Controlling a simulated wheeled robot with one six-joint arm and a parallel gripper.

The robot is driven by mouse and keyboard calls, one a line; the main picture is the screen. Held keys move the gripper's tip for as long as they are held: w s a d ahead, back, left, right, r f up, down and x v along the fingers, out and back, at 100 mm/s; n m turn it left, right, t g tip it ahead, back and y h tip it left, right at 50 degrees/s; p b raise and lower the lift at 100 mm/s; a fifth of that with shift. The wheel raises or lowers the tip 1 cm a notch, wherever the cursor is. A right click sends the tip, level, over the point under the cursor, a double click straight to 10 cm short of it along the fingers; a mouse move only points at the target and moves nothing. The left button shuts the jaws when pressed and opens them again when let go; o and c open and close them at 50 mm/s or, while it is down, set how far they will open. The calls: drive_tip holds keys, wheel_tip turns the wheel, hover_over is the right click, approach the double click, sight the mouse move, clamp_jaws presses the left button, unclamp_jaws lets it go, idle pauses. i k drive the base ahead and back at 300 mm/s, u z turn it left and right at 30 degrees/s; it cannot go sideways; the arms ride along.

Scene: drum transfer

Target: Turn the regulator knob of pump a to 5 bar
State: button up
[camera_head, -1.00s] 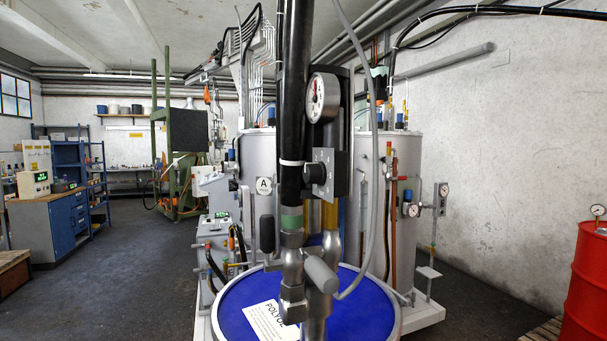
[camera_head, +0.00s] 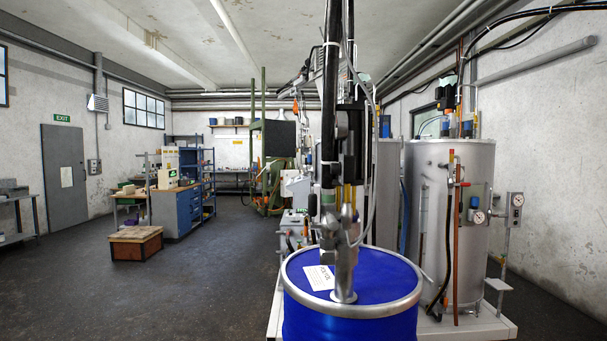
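A pump (camera_head: 345,150) with a black upper body and metal lower fittings stands upright on a blue drum (camera_head: 350,322). A white label (camera_head: 320,277) lies on the drum's lid. The pump is seen edge-on, and no gauge face or pressure reading shows on it. I cannot make out its regulator knob or a letter that names the pump. A grey hose (camera_head: 374,170) hangs down its right side. My gripper is not in view.
Grey tanks (camera_head: 470,250) with pipes and small gauges (camera_head: 479,217) stand on a white platform at the right. A wooden crate (camera_head: 135,243) and blue workbench (camera_head: 178,210) stand at the left. Dark floor (camera_head: 190,300) is open in the left foreground.

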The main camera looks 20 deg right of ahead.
sight(336, 168)
drive_tip(key=u, duration=1.2)
drive_tip(key=i, duration=1)
drive_tip(key=z, duration=0.5)
